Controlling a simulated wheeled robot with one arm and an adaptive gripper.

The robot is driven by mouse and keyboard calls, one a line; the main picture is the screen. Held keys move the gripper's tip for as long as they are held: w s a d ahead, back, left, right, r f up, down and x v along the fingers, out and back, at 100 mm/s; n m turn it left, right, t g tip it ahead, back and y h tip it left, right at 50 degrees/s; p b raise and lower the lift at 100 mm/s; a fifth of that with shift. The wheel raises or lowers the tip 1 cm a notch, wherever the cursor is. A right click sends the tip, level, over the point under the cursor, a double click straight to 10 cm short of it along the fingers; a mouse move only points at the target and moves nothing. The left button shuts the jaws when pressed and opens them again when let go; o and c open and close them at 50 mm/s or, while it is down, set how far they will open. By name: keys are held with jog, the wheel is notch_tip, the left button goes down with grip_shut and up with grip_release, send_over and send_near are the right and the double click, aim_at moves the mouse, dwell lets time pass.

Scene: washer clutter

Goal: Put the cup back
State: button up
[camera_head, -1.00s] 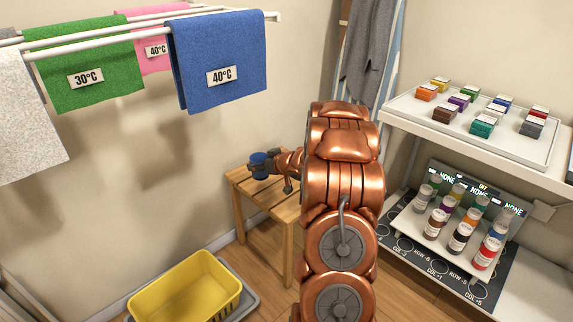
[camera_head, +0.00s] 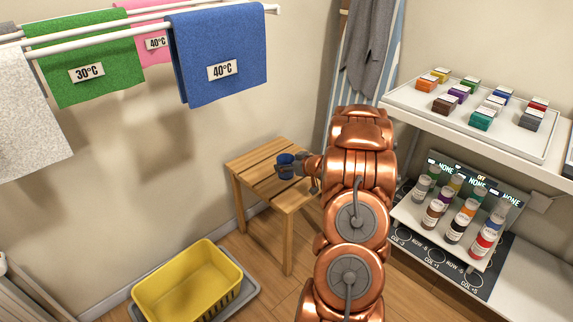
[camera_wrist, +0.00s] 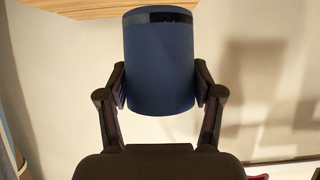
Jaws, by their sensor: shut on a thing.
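The blue cup (camera_head: 285,166) is held in my gripper (camera_head: 299,168) over the small wooden table. The wrist view shows the same blue cup (camera_wrist: 160,65), with a dark band near one end, between the two dark fingers of my gripper (camera_wrist: 160,88). The fingers press on its left and right sides. In the head view, my copper arm hides part of the table's right side. I cannot tell the exact gap between the cup and the tabletop.
The slatted wooden table (camera_head: 254,163) stands by the wall. A yellow basket (camera_head: 188,290) sits on the floor at its left. A shelf with coloured blocks (camera_head: 483,118) and a bottle rack (camera_head: 458,216) are on the right. Towels (camera_head: 222,40) hang at upper left.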

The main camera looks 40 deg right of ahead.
aim_at(291, 178)
jog(key=shift+f+b, duration=2.6)
jog(key=shift+b, duration=0.05)
jog(key=shift+f, duration=0.55)
jog(key=o, duration=1.3)
jog(key=v, duration=1.2)
jog(key=shift+f, duration=0.1)
